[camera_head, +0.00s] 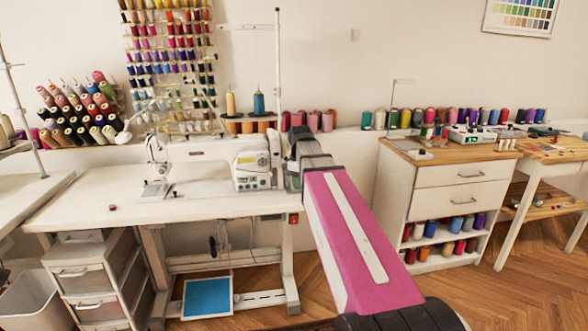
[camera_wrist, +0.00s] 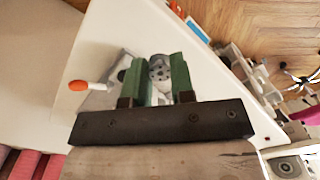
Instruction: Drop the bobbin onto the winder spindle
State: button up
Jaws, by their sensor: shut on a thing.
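A silvery bobbin (camera_wrist: 158,72) with holes in its face sits between the green fingers of my gripper (camera_wrist: 157,78) in the wrist view. The fingers are shut on it. Below it are a pale tabletop (camera_wrist: 110,25) and a grey part partly hidden by the fingers. In the head view my arm reaches to the right end of the white sewing machine (camera_head: 205,165); the fingers and bobbin are hidden there behind my arm. I cannot make out the winder spindle clearly in either view.
The sewing table (camera_head: 90,200) has clear room at its left front. An orange-tipped tool (camera_wrist: 80,86) lies left of my gripper in the wrist view. A thread stand (camera_head: 278,70) rises behind the machine. A white drawer cabinet (camera_head: 450,190) stands to the right.

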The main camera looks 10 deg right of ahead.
jog(key=w+n, duration=0.1)
jog(key=n, duration=0.3)
jog(key=shift+w+r, duration=0.3)
jog(key=shift+w, duration=0.1)
jog(key=n, duration=0.2)
jog(key=w+n, duration=0.2)
jog(key=n, duration=0.1)
jog(key=shift+r+n, duration=0.3)
jog(key=shift+r, duration=0.1)
jog(key=n, duration=0.1)
jog(key=w+n, duration=0.1)
jog(key=n, duration=0.1)
jog(key=w+n, duration=0.1)
jog(key=shift+r+n, duration=0.35)
jog(key=shift+n, duration=0.05)
jog(key=n, duration=0.1)
jog(key=w+n, duration=0.1)
jog(key=n, duration=0.2)
jog(key=shift+w+r+n, duration=0.15)
jog(key=shift+r+n, duration=0.15)
jog(key=shift+f, duration=0.2)
jog(key=shift+f, duration=1.45)
jog(key=shift+f, duration=0.5)
